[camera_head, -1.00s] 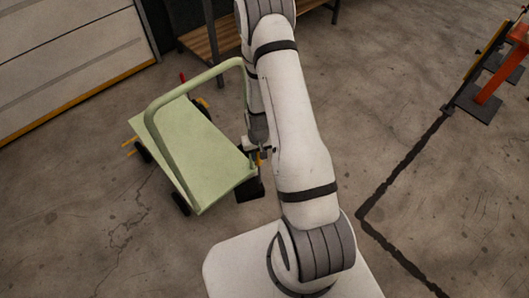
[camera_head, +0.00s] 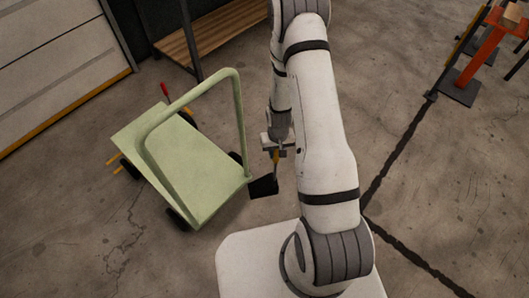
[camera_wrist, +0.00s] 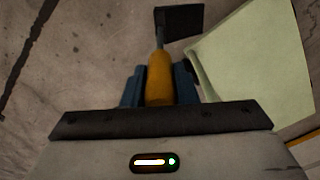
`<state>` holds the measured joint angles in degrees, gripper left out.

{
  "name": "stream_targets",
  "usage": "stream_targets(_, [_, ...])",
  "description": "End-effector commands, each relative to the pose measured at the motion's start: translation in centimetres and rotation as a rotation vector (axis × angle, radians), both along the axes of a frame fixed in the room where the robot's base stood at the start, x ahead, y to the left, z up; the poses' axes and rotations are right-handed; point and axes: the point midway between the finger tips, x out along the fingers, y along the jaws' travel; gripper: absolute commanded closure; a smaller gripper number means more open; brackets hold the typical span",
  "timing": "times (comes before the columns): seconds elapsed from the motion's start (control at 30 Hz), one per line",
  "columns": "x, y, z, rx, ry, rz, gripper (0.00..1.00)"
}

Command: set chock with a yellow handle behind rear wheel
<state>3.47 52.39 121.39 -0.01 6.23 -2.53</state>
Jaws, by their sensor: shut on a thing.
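My gripper (camera_head: 275,148) is shut on the yellow handle (camera_wrist: 159,78) of a chock, with a blue finger on each side in the wrist view. The black chock block (camera_head: 264,187) hangs at the handle's far end, just right of the cart's near right corner. The block also shows in the wrist view (camera_wrist: 180,22). Whether it touches the floor is unclear. The pale green cart (camera_head: 190,170) stands left of my gripper. A black wheel (camera_head: 177,218) shows under its near edge and another wheel (camera_head: 131,168) at its left edge. Its other wheels are partly hidden by the deck.
A red bar (camera_head: 164,89) and thin yellow bars (camera_head: 113,160) stick out by the cart's far and left sides. A wooden bench (camera_head: 210,40) stands behind. Orange posts (camera_head: 480,55) stand at the far right. Bare floor lies around the cart.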

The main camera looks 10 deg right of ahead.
Motion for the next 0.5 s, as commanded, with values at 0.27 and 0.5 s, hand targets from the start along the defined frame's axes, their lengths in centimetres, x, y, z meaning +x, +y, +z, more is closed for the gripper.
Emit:
stream_targets(0.27, [1.0, 0.4, -0.8, 0.0, -0.006, 0.01, 1.0])
stream_targets(0.5, [3.0, 0.5, -2.0, 0.0, -0.008, 0.012, 1.0])
